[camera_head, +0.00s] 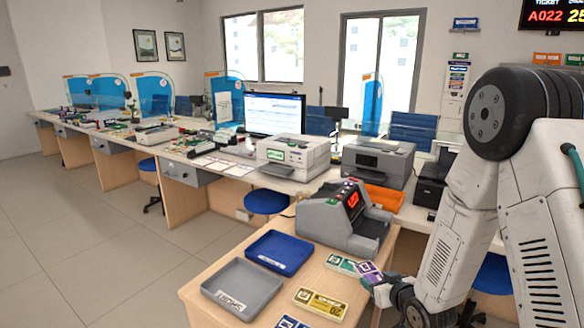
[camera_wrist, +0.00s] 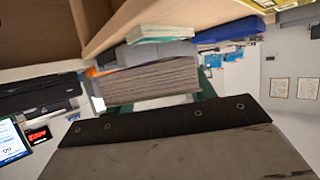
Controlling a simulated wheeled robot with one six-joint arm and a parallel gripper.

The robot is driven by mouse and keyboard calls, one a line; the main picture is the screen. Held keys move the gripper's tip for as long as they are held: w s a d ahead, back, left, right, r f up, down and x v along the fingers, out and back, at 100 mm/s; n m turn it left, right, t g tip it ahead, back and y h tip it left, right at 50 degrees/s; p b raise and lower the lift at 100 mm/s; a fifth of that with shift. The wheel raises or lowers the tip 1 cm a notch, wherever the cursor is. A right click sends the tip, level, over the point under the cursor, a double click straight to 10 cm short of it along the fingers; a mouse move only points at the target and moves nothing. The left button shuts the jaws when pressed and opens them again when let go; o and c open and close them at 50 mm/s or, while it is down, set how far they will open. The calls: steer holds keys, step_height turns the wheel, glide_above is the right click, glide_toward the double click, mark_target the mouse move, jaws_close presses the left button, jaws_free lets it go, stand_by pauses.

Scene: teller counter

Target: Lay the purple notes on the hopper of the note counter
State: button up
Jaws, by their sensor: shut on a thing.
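The bundle of purple notes (camera_head: 367,270) is at the tip of my gripper (camera_head: 378,284), in front of the note counter's right side in the head view. My gripper is shut on the bundle. In the wrist view the edge of the note stack (camera_wrist: 150,82) shows just beyond a dark finger pad (camera_wrist: 165,118); the other finger is not clear. The grey note counter (camera_head: 328,222) with a red display stands on the wooden table. Its hopper is on the upper part, and I see no notes on it. The notes are lower than the hopper and apart from it.
A green bundle (camera_head: 340,264) lies close to the held notes. A yellow bundle (camera_head: 320,303), a blue bundle (camera_head: 290,322), a grey tray (camera_head: 242,287) and a blue tray (camera_head: 279,251) are on the table (camera_head: 210,279). An orange tray (camera_head: 384,197) is behind the counter.

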steer(key=r+m+h, duration=0.1)
steer(key=w+d+r+m+h, duration=0.1)
steer(key=d+r+m+h, duration=0.1)
steer(key=shift+w+d+t, duration=0.25)
steer(key=shift+w+t, duration=0.05)
steer(key=shift+t, duration=0.1)
steer(key=s+f, duration=0.5)
steer(key=f, duration=0.2)
steer(key=shift+s+f, duration=0.2)
steer(key=shift+s, duration=0.05)
